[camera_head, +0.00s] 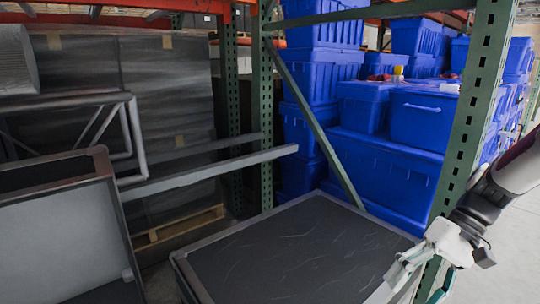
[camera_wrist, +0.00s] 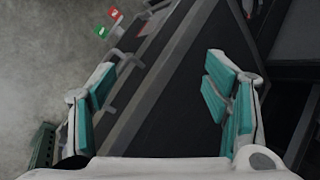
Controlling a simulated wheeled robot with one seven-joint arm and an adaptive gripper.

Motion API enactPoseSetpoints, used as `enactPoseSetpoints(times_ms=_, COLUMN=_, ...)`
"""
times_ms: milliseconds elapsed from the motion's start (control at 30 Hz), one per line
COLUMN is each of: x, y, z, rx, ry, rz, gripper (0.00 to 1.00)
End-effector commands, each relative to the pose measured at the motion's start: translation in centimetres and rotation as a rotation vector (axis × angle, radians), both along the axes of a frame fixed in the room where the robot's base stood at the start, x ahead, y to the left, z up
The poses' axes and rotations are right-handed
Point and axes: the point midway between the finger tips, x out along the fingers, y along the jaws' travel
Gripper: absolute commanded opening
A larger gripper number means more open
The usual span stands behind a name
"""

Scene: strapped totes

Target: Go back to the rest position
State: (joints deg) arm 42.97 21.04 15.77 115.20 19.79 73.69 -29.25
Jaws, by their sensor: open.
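My gripper (camera_head: 422,280) is at the lower right of the head view, beside the right edge of a dark-topped platform (camera_head: 290,250). Its white body and teal finger pads show there, partly cut by the bottom edge. In the wrist view, the gripper (camera_wrist: 160,88) has its two teal-padded fingers spread wide apart. Nothing is between the fingers. A dark panel with a grey rim lies beyond them.
Blue totes (camera_head: 390,172) are stacked behind the platform. A green rack post (camera_head: 478,110) stands close to my arm. A grey-framed cart (camera_head: 65,240) is at the left. Small red (camera_wrist: 114,13) and green (camera_wrist: 100,31) parts show in the wrist view.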

Motion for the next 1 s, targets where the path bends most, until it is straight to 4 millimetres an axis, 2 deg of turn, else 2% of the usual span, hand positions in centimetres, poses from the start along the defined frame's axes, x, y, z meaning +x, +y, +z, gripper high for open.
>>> enactPoseSetpoints(times_ms=33, x=-0.9, y=1.1, z=1.3, rx=-0.047, ry=0.0, rz=0.023, gripper=0.7)
enactPoseSetpoints(times_ms=200, x=-4.4, y=4.1, z=4.8, rx=-0.191, ry=0.004, rz=0.073, gripper=0.7)
enactPoseSetpoints(times_ms=500, x=-11.9, y=7.8, z=8.9, rx=-0.408, ry=-0.058, rz=0.114, gripper=0.7)
enactPoseSetpoints(times_ms=733, x=-17.6, y=9.1, z=10.0, rx=-0.521, ry=-0.143, rz=0.119, gripper=0.7)
enactPoseSetpoints(times_ms=1000, x=-21.8, y=9.1, z=9.7, rx=-0.579, ry=-0.226, rz=0.11, gripper=0.7)
